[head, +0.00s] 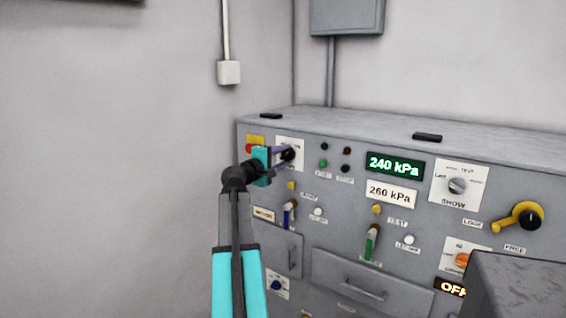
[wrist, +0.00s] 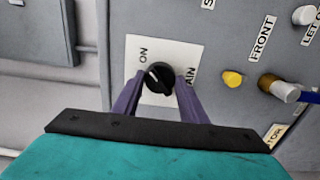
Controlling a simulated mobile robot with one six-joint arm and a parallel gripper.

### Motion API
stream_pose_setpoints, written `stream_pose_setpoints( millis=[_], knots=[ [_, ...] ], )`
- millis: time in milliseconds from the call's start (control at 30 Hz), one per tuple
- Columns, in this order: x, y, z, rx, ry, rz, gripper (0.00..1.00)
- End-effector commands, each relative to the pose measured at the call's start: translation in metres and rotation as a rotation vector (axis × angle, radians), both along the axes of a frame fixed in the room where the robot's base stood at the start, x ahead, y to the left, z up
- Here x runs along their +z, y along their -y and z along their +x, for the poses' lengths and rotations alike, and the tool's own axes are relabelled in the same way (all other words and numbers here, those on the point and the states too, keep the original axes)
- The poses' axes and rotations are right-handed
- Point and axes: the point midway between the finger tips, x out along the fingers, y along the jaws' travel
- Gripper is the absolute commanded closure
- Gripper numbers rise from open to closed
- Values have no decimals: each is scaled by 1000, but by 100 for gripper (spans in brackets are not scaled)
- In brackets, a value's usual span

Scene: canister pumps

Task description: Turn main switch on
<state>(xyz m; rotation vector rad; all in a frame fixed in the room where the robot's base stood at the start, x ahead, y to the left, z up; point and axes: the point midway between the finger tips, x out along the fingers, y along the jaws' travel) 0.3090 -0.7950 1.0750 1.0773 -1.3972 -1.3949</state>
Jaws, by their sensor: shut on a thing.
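The main switch is a black round knob (wrist: 160,77) on a white plate (wrist: 136,52) marked ON, with a second, partly covered word ending in "AIN". A short white mark on the knob lies near its ON side. My gripper (wrist: 157,84) has its two purple fingers on either side of the knob, shut on it. In the head view my gripper (head: 284,156) reaches the knob at the panel's upper left. The fingers hide part of the plate and lettering there.
A red button (head: 249,148) on a yellow plate sits just left of the switch. A blue-handled lever (head: 289,213) and a green-handled lever (head: 371,243) stick out below. A green display (head: 395,165) reads 240 kPa. A grey block (head: 515,285) stands at the lower right.

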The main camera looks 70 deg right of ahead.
Motion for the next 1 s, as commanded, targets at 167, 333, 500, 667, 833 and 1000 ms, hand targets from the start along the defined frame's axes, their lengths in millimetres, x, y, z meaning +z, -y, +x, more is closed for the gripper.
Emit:
stream_pose_setpoints(
  millis=[167, 333, 500, 667, 833, 1000],
  knots=[
    [0, 0, -1, -2, 15, -4, 84],
    [0, 0, -1, -2, 16, -3, 84],
    [0, 0, -1, -2, 16, -3, 56],
    [0, 0, 0, -1, 15, -4, 43],
    [0, 0, 0, -1, 14, -4, 43],
    [0, -3, 0, 0, 14, -4, 43]
  ],
)
